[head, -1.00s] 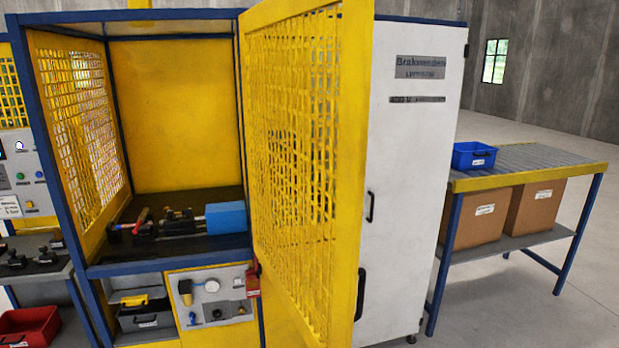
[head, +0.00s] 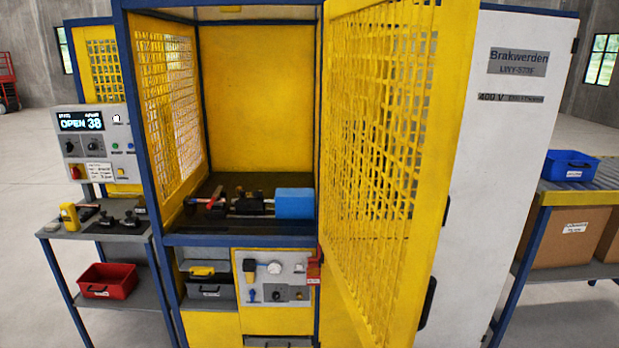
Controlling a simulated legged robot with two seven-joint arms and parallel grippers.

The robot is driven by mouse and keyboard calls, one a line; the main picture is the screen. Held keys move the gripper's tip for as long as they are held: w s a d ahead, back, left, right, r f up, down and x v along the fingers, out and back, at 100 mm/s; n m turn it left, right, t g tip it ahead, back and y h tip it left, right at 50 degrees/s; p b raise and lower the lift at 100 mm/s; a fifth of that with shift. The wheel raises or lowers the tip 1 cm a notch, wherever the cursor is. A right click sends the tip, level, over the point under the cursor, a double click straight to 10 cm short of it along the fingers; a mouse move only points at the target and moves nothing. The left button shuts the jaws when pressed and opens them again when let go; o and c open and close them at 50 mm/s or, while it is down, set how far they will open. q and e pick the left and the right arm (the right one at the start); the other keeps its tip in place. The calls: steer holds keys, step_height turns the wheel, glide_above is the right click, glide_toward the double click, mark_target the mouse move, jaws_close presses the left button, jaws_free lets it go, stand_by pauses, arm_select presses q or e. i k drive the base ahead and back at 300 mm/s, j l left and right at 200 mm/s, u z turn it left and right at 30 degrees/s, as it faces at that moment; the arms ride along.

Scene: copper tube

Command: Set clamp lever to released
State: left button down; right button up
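A small red lever (head: 214,196) shows at the left end of the dark clamp fixture (head: 250,203) inside the yellow machine enclosure. It looks tilted; at this size I cannot tell whether it is clamped or released. A blue block (head: 294,203) sits at the right end of the fixture. The enclosure's mesh door (head: 385,150) stands open toward me on the right. Neither of my grippers is in view.
A control panel (head: 97,145) on the left reads "OPEN 38". Below it a side table (head: 100,228) holds dark tools and a yellow device, with a red bin (head: 107,281) underneath. A blue bin (head: 569,166) stands on the roller table at the right. The open door blocks the right side.

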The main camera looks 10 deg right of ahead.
mark_target(215, 196)
steer(key=i+l+u, duration=0.1)
steer(key=l+u, duration=0.3)
steer(key=l, duration=0.6)
steer(key=l+u, duration=0.35)
steer(key=l, duration=1.55)
steer(key=k, duration=0.5)
steer(key=k+u, duration=0.25)
steer(key=u, duration=1.55)
steer(key=i, duration=1.45)
steer(key=i+l+z, duration=0.1)
steer(key=i+z, duration=0.25)
steer(key=i+j+z, duration=0.1)
steer(key=i+z, duration=0.3)
steer(key=i, duration=0.15)
steer(key=i+j+z, duration=0.15)
steer(key=i+z, duration=0.2)
steer(key=i+l+z, duration=0.15)
steer(key=z, duration=0.25)
steer(key=i+l+z, duration=0.1)
steer(key=i+z, duration=0.15)
steer(key=z, duration=0.15)
steer(key=i+z, duration=0.2)
steer(key=z, duration=0.2)
steer(key=i+z, duration=0.2)
steer(key=z, duration=0.2)
steer(key=i+j+z, duration=0.1)
steer(key=z, duration=0.3)
steer(key=i, duration=0.1)
